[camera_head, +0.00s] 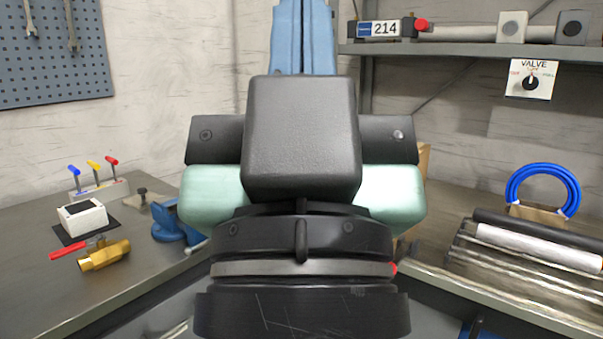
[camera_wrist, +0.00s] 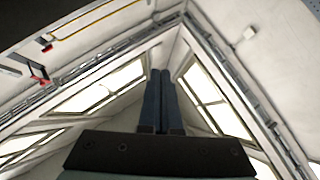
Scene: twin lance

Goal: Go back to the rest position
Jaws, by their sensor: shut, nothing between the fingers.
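My gripper (camera_head: 303,36) points upward at the top middle of the head view, above the dark bulk of my own arm. Its two blue fingers stand side by side, and their tips are cut off by the top edge. In the wrist view my gripper (camera_wrist: 160,76) shows its fingers pressed together against the roof windows (camera_wrist: 105,90), with nothing held. My arm hides the middle of the workplace behind it.
The left bench carries a brass valve with a red handle (camera_head: 104,254), a white box (camera_head: 83,216) and coloured levers (camera_head: 95,183). The right bench holds a blue hose coil (camera_head: 513,185) and a rack of rods (camera_head: 500,258). A shelf (camera_head: 470,49) hangs at upper right.

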